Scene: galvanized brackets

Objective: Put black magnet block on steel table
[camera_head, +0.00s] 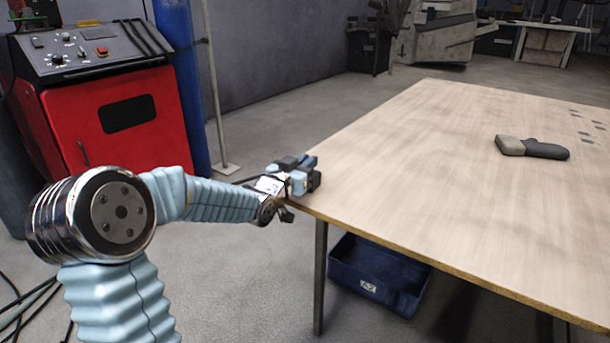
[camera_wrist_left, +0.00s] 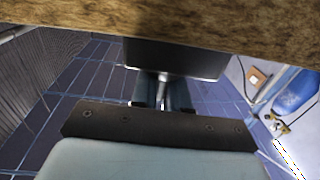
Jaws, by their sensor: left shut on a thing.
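My left gripper (camera_head: 303,174) is at the near left corner of the table (camera_head: 430,170), close to its edge. In the left wrist view its fingers (camera_wrist_left: 162,92) are shut on a dark block (camera_wrist_left: 175,58), which I take to be the black magnet block. Only one smooth, dark grey face of the block shows clearly. The rough edge of the table (camera_wrist_left: 160,25) crosses the top of that view, just beyond the block. Whether they touch is not clear. The table has a pale, wood-like top and a metal leg. My right gripper is out of view.
A grey block with a dark handle (camera_head: 530,147) lies on the right part of the table. Most of the tabletop is bare. A blue bin (camera_head: 375,275) stands under the table. A red machine (camera_head: 115,120) and blue cylinder (camera_head: 182,80) stand at left.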

